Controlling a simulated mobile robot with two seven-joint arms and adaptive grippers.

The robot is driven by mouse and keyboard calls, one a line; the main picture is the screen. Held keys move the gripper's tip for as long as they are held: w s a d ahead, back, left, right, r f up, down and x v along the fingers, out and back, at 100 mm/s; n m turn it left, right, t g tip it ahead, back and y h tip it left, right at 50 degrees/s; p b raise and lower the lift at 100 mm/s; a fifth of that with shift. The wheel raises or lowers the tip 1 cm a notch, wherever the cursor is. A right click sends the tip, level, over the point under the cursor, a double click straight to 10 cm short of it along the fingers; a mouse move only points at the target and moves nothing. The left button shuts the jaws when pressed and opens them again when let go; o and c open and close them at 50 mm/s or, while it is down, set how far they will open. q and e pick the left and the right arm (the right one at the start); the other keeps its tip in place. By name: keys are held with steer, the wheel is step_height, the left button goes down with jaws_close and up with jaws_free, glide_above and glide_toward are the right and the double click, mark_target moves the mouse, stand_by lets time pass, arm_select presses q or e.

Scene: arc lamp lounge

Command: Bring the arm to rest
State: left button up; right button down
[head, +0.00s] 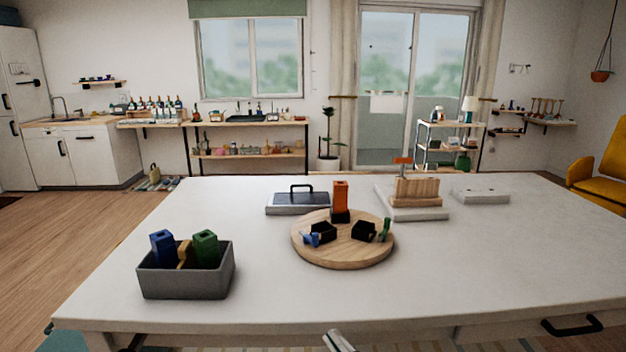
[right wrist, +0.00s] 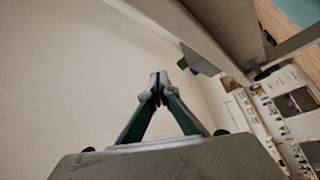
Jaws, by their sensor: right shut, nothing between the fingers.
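My right gripper (head: 338,341) shows at the bottom edge of the head view, in front of the table's near edge. In the right wrist view its two fingers (right wrist: 158,82) meet at the tips, shut with nothing between them. The white table (head: 470,270) lies beyond it. My left gripper is in neither view.
A grey bin (head: 185,283) with blue and green blocks stands at the table's left. A round wooden board (head: 340,255) holds an orange block (head: 340,195) and small dark pieces. A grey lidded tray (head: 298,208) and wooden rack (head: 417,191) stand behind. The table's right front is clear.

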steer(key=s+d+f+m+g+h, duration=0.1)
steer(key=s+d+f+m+h, duration=0.2)
steer(key=f, duration=0.5)
steer(key=s+d+f+m+g+h, duration=0.1)
steer(key=s+d+f+m+h, duration=0.15)
steer(key=d+f+m, duration=0.45)
steer(key=s+d+f+m+g+h, duration=0.2)
steer(key=s+f, duration=0.4)
steer(key=f, duration=0.2)
steer(key=s+d+f+m+g+h, duration=0.1)
steer(key=s+d+f+g+h, duration=0.1)
steer(key=s+f, duration=0.4)
step_height(320, 180, down, 2)
steer(key=shift+d+f+m+g+p, duration=0.1)
steer(key=shift+d+m+g+p, duration=0.35)
steer(key=shift+d, duration=0.4)
